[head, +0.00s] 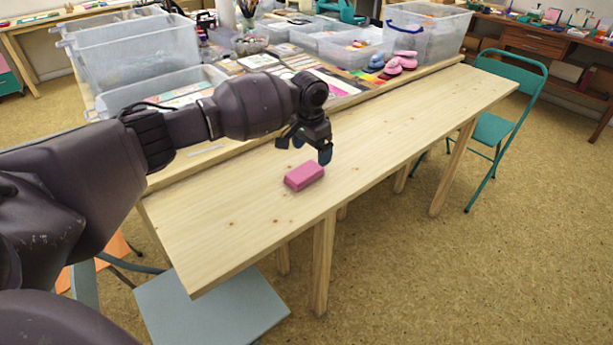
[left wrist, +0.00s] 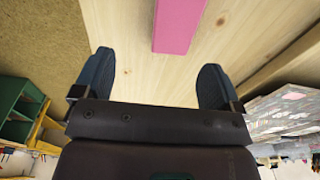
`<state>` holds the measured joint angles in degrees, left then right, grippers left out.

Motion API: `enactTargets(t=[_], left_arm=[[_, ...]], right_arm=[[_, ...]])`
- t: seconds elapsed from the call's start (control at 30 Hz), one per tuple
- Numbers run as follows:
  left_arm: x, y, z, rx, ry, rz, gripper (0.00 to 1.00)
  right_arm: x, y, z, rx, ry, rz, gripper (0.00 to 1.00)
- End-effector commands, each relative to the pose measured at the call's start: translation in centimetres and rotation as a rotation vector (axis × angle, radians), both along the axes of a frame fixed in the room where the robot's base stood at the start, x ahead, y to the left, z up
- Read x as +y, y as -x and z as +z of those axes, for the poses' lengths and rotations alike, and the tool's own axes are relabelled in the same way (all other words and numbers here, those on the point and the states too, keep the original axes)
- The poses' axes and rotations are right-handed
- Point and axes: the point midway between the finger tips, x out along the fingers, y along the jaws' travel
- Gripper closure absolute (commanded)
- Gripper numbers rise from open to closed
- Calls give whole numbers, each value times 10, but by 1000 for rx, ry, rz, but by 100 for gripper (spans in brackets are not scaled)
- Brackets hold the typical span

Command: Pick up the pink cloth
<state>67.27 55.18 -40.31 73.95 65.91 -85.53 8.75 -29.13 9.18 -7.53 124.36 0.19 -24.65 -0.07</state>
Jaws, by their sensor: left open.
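The pink cloth (head: 304,176) is a small pink block-like piece lying flat on the pale wooden table (head: 225,225), near its front edge. My left gripper (head: 306,152) is above the table, just behind and above the cloth, with its fingers pointing down. In the left wrist view, the cloth (left wrist: 178,25) shows at the top, partly cut off by the frame. The open fingers of my left gripper (left wrist: 155,85) are spread wide on either side of bare wood, apart from the cloth. My right gripper is not in view.
Clear plastic bins (head: 140,55) stand behind the table at the left. Pink stacked objects (head: 401,62) and colored pads lie at the back. A green chair (head: 510,110) stands at the right and a grey-blue seat (head: 210,305) in front. The table right of the cloth is clear.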

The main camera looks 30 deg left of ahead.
Motion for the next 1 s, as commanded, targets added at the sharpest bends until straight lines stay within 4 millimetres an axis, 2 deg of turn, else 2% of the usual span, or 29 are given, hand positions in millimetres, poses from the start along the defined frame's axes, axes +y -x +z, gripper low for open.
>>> enactTargets(t=[0.13,0.27,0.37,0.6,0.87,1.0], left_arm=[[15,-3,17,65,-6,45,10],[19,-3,19,87,-8,58,10],[20,-3,9,90,-8,58,10],[19,-3,-27,90,-7,57,10],[19,-4,-41,85,-7,56,10],[20,-4,-61,90,-7,57,10]], right_arm=[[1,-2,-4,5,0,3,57],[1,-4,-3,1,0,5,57],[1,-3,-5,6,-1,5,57],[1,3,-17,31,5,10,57],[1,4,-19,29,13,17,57],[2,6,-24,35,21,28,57]])
